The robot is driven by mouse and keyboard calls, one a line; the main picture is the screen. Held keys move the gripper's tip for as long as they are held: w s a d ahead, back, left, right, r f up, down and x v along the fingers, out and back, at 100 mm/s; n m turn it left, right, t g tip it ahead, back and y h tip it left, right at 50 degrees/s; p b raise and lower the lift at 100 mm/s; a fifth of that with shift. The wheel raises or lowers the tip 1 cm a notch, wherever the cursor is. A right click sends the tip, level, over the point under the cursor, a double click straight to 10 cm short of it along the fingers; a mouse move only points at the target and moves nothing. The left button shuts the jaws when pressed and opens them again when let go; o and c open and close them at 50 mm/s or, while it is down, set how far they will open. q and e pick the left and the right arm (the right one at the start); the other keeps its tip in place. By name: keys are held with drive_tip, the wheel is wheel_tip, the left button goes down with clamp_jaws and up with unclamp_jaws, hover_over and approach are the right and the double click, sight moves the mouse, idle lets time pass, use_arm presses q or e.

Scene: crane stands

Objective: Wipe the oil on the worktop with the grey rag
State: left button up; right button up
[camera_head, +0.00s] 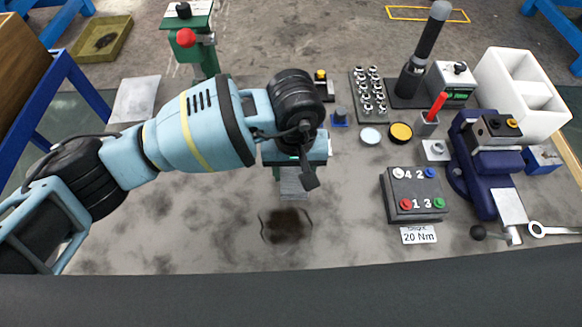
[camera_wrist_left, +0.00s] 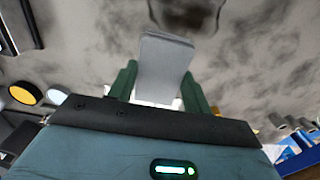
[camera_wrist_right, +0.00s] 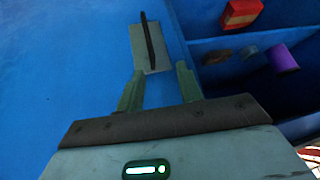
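The grey rag (camera_head: 293,184) shows below my left gripper (camera_head: 296,162) in the head view, just behind the oil. In the left wrist view the rag (camera_wrist_left: 163,68) sits between the two green fingers of my left gripper (camera_wrist_left: 158,82), which appears shut on it. The oil (camera_head: 285,225) is a dark, roughly round patch on the grey worktop (camera_head: 190,220). Part of the oil (camera_wrist_left: 188,14) also shows at the top of the left wrist view. My right gripper (camera_wrist_right: 160,85) is out of the head view; its fingers stand apart with nothing between them.
Right of the oil stand a dark button box (camera_head: 411,194) and a blue vise (camera_head: 482,160). A socket tray (camera_head: 369,95) and a white bin (camera_head: 520,92) are further back. The worktop left of the oil is clear. The right wrist view shows blue compartments (camera_wrist_right: 240,42).

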use_arm(q)
drive_tip(key=c, duration=0.3)
drive_tip(key=shift+w+a, duration=0.1)
drive_tip(key=shift+a, duration=0.15)
drive_tip(key=shift+c, duration=0.2)
drive_tip(key=a+r, duration=0.5)
drive_tip(key=a, duration=0.6)
drive_tip(key=a+r, duration=0.5)
drive_tip(key=a, duration=0.7)
drive_tip(key=shift+w+a+r, duration=0.15)
drive_tip(key=shift+w+r, duration=0.15)
drive_tip(key=shift+r, duration=0.05)
drive_tip(key=shift+s, duration=0.1)
